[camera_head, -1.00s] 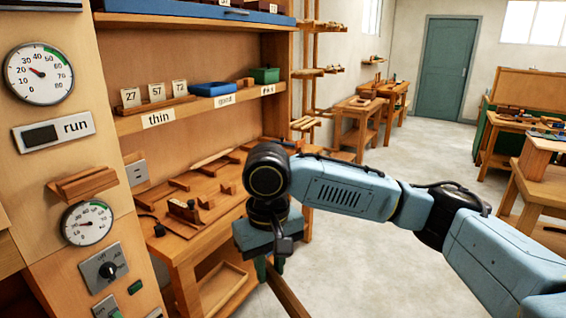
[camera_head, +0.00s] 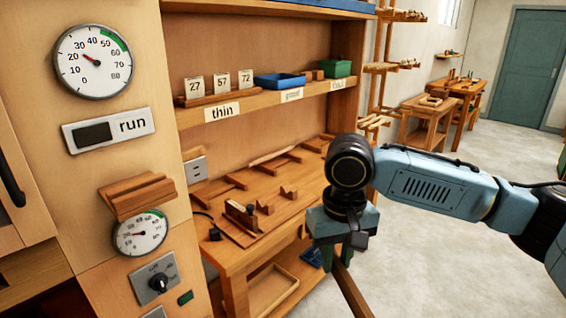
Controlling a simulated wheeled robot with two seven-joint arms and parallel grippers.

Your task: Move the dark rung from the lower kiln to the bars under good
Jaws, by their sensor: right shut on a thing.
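My right gripper (camera_head: 333,258) points down in front of the workbench and is shut on a long brown rung (camera_head: 352,295). The rung slants down toward the bottom edge, so its lower end is out of view. The label "good" (camera_head: 291,95) is on the shelf edge, between "thin" (camera_head: 222,111) and a third, hard-to-read label. Below the shelf, thin wooden bars (camera_head: 237,183) lie on the workbench top. The kiln front (camera_head: 90,190) is at the left with an upper and a lower gauge (camera_head: 140,233). My left gripper is not in view.
The shelf (camera_head: 255,103) holds number cards, a blue tray (camera_head: 280,81) and a green box (camera_head: 337,68). A wooden plane (camera_head: 240,213) and small blocks stand on the workbench (camera_head: 225,258).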

